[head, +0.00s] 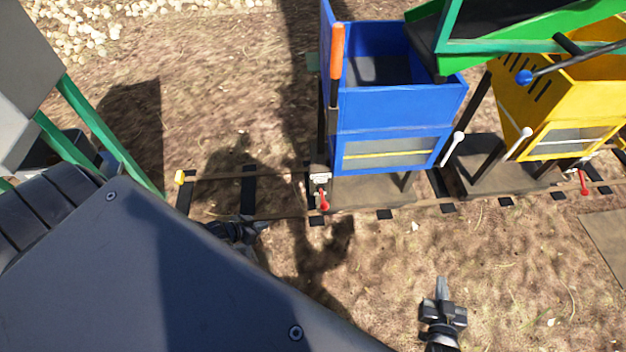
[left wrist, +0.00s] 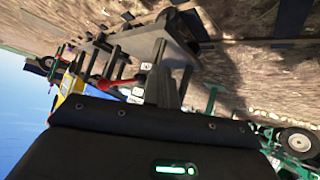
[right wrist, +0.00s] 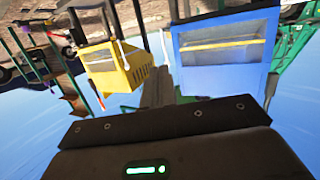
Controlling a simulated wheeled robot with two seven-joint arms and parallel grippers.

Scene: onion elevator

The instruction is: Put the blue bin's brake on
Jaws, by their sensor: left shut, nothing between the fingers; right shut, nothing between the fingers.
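The blue bin (head: 390,110) stands on the rail track at the top middle of the head view. Its window carries a yellow line. A small red lever (head: 323,201) hangs from a white bracket (head: 319,179) at its lower left corner. The red lever also shows in the left wrist view (left wrist: 118,83), left of the fingers. My left gripper (head: 258,226) is shut and empty, left of the red lever and apart from it, partly hidden by my arm. My right gripper (head: 441,288) is shut and empty over bare ground, below the bin in the picture.
A yellow bin (head: 570,105) with its own red lever (head: 583,182) stands to the right. A green chute (head: 510,45) overhangs the blue bin. White-tipped levers (head: 452,150) stick out between the bins. An orange-handled lever (head: 336,52) rises at the blue bin's left. The ground in front is clear.

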